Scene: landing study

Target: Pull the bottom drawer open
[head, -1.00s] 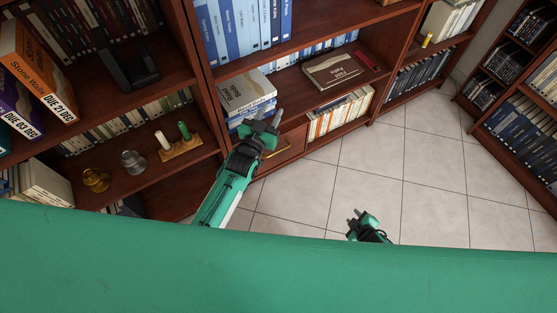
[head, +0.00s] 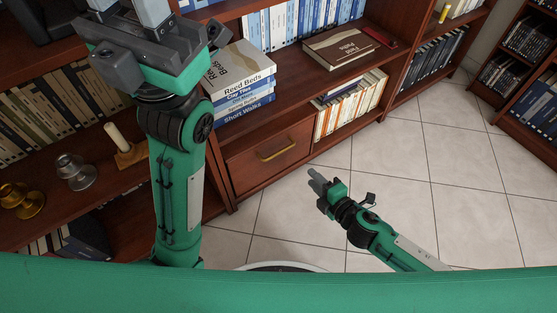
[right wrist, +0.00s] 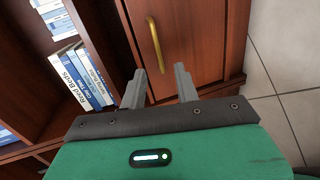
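The bottom drawer (head: 245,172) is a brown wooden front low in the middle bookcase, with a curved brass handle (head: 276,149). It looks shut, flush with the case. My right gripper (head: 316,180) is to the right of the drawer, pointing toward it, empty and apart from the handle. In the right wrist view its two fingers are spread (right wrist: 160,70), and the handle (right wrist: 155,45) stands beyond them, between their lines. My left gripper (head: 128,8) is raised at the upper left, close to the camera, its fingers apart and empty; their tips are partly cut off.
A stack of books (head: 240,85) lies on the shelf above the drawer. A brown book (head: 338,47) lies to its right. The tiled floor (head: 400,150) is clear.

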